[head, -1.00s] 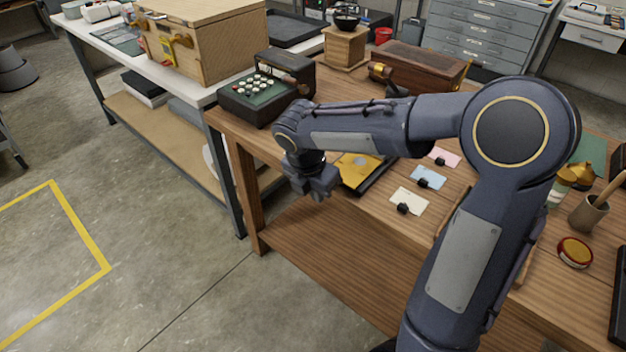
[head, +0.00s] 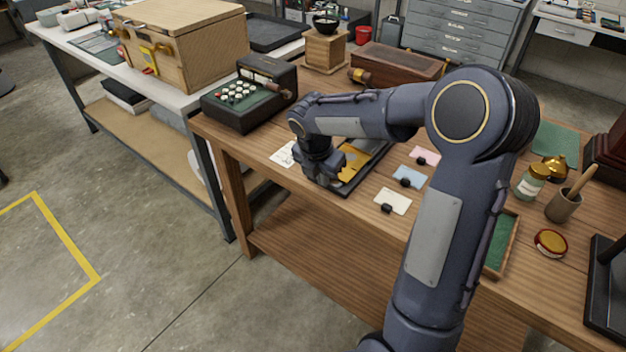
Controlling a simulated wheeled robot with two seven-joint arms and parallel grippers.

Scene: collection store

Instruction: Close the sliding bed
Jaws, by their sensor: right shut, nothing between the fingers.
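A black flat tray-like bed (head: 374,160) with a yellow-brown plate (head: 352,157) on it lies on the wooden table near its front edge. I cannot tell for certain that it is the sliding bed. My right gripper (head: 322,182) points down at the left front end of this bed, shut with nothing in it. Whether it touches the bed I cannot tell; my forearm hides part of the bed's far side. My left gripper is not in view.
A black keyed machine (head: 250,97) stands at the table's left corner. A white paper (head: 284,154) lies left of the gripper. Pink, blue and cream cards (head: 394,201) lie to the right. A brush pot (head: 563,205) and jars stand farther right. Floor (head: 120,240) is clear at left.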

